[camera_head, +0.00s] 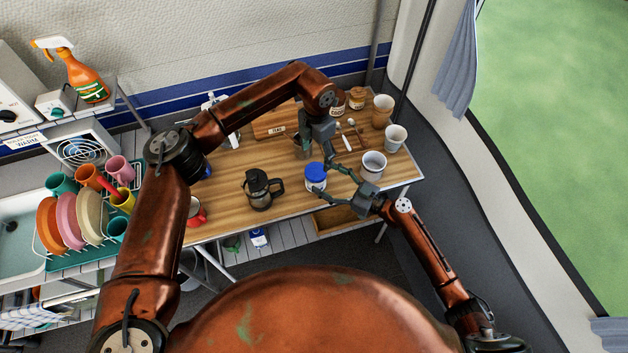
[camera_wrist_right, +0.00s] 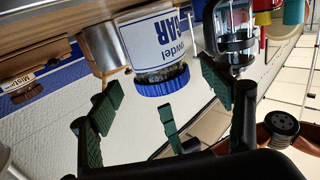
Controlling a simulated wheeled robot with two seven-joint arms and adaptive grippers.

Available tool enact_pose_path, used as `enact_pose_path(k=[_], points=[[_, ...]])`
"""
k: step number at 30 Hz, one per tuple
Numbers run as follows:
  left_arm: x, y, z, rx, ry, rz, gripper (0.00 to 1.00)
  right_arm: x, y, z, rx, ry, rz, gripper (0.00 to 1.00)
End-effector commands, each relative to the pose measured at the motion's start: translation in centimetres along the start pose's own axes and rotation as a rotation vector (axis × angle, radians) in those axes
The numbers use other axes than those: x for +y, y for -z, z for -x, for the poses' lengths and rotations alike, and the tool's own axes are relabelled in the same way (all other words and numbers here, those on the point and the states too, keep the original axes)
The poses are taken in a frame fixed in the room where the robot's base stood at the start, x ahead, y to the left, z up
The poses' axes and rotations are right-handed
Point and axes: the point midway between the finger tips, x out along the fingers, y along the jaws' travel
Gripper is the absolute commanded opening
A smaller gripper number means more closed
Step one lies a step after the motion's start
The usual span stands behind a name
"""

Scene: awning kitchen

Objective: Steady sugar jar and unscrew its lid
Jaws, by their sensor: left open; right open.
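The sugar jar (camera_head: 316,183), white with a blue lid (camera_head: 316,170), stands upright on the wooden table. In the right wrist view the jar (camera_wrist_right: 150,43) appears upside down, its lettering partly cut off and its blue lid (camera_wrist_right: 162,82) on. My right gripper (camera_head: 328,181) is open beside the jar, its fingers reaching in from the right. In its wrist view (camera_wrist_right: 160,95) the lid shows between the spread fingers; contact cannot be told. My left gripper (camera_head: 322,150) is open and points down behind the jar, apart from it.
A glass coffee pot (camera_head: 262,190) stands left of the jar. A white mug (camera_head: 373,166) is close on the right, with cups (camera_head: 395,138) beyond. A red mug (camera_head: 196,212) sits at the table's left end. A dish rack (camera_head: 85,250) is further left.

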Motion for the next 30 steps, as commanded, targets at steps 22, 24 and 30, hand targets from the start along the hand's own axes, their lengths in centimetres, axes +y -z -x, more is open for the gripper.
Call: enact_pose_path(k=[22, 24, 30], points=[[0.0, 0.0, 0.0, -0.002, 0.002, 0.003, 0.67, 0.0, -0.1, -4.4, -0.001, 0.001, 0.000, 0.68], [0.0, 0.0, 0.0, -0.002, 0.002, 0.003, 0.67, 0.0, -0.1, -4.4, -0.001, 0.001, 0.000, 0.63], [0.0, 0.0, 0.0, -0.002, 0.002, 0.003, 0.67, 0.0, -0.1, -4.4, -0.001, 0.001, 0.000, 0.49]])
